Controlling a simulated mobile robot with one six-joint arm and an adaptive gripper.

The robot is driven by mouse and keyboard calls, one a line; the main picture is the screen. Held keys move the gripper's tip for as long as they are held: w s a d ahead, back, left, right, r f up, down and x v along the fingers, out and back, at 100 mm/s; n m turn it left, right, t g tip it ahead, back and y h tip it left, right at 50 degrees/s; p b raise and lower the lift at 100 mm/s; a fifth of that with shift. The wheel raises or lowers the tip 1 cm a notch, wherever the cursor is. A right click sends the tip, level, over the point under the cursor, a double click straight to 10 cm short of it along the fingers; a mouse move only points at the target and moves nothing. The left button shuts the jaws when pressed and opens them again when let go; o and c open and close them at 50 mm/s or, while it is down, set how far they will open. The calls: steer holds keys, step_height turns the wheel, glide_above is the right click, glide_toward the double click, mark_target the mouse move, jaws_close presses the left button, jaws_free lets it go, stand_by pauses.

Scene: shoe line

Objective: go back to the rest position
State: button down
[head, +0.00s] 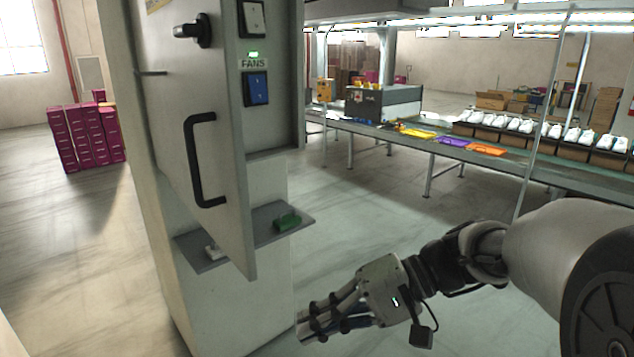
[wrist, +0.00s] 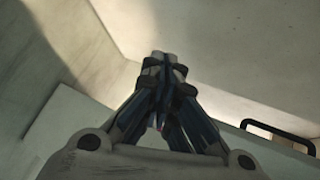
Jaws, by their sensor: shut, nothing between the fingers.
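My gripper (head: 308,328) is in the lower middle of the head view, to the right of the grey cabinet and below its small shelf. It points left and is apart from the cabinet in that view. In the wrist view its fingers (wrist: 163,62) meet at the tips with nothing between them. My arm reaches in from the right edge of the head view.
The cabinet door (head: 190,110) stands open, with a black handle (head: 200,160). A FANS switch (head: 256,88) sits beside it. A shelf (head: 265,225) holds a green block (head: 287,221). A conveyor (head: 480,158) with shoes is behind. Magenta boxes (head: 85,138) stand left.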

steer(key=s+d+f+t+h, duration=0.1)
steer(key=s+d+f+h, duration=0.15)
steer(key=s, duration=0.25)
steer(key=s+d+f+h, duration=0.1)
steer(key=s+d+h, duration=0.1)
steer(key=s+h, duration=0.25)
steer(key=s+d+f+t+h, duration=0.2)
steer(key=s+d+t+h, duration=0.3)
steer(key=d, duration=0.5)
steer(key=shift+s+h, duration=0.3)
steer(key=shift+h, duration=0.1)
steer(key=shift+f, duration=0.1)
